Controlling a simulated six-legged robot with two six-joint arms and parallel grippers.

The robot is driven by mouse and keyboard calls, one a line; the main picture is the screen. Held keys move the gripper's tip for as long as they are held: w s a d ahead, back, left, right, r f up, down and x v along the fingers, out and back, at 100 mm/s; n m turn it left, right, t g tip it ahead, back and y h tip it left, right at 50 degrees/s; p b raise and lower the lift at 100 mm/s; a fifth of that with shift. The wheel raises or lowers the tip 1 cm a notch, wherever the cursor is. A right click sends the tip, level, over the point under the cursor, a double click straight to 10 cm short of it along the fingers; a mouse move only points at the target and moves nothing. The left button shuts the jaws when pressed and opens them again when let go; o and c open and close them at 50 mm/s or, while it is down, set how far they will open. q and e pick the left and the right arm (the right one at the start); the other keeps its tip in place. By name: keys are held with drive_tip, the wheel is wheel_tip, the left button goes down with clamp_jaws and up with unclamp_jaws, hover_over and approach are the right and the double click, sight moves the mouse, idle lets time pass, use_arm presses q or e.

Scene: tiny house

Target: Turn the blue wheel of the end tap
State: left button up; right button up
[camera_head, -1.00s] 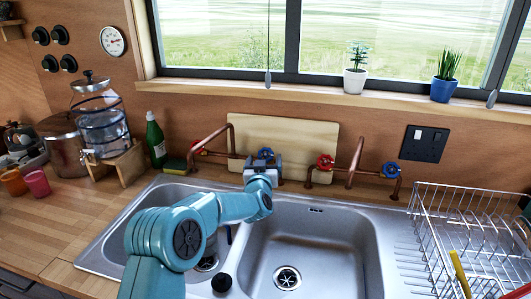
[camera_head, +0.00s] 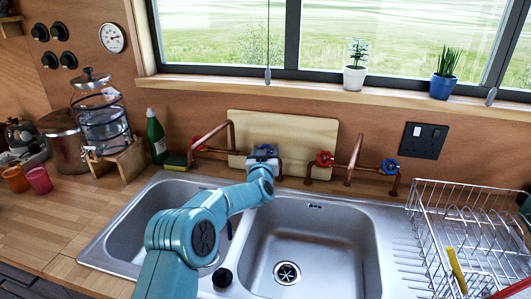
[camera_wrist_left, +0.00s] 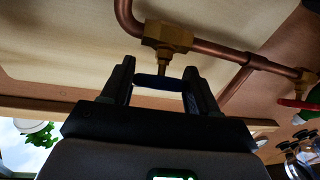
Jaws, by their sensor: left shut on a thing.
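Two copper taps stand behind the sink. The left tap's blue wheel is mostly hidden by my left gripper (camera_head: 263,151) in the head view. In the left wrist view it shows edge-on as a dark bar (camera_wrist_left: 160,81) under a brass valve (camera_wrist_left: 165,36), between the two fingers. My left gripper is shut on it. The right tap has a red wheel (camera_head: 325,159) and another blue wheel (camera_head: 390,166) at its right end; nothing touches that one. My right gripper is not in view.
A wooden board (camera_head: 300,137) leans on the wall behind the taps. The sink (camera_head: 310,240) lies below. A wire dish rack (camera_head: 465,225) stands right, a green bottle (camera_head: 156,139) and sponge (camera_head: 176,162) left. Potted plants stand on the sill above.

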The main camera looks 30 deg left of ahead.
use_arm(q)
drive_tip(key=n+y+p, duration=0.1)
drive_tip(key=n+g+y+p, duration=0.1)
drive_tip(key=n+p, duration=0.1)
drive_tip(key=shift+d+r+n+g+y+p, duration=0.15)
drive_tip(key=shift+n+g+y+p, duration=0.15)
drive_tip(key=n+g+y+p, duration=0.1)
drive_tip(key=n+g+p, duration=0.1)
drive_tip(key=n, duration=0.1)
drive_tip(key=shift+y, duration=0.4)
drive_tip(key=shift+f+n+g+y+p, duration=0.2)
drive_tip(key=shift+n+g+y+p, duration=0.1)
drive_tip(key=shift+n+g+p, duration=0.35)
drive_tip(key=o, duration=1)
drive_tip(key=shift+w, duration=0.1)
drive_tip(key=shift+o, duration=0.2)
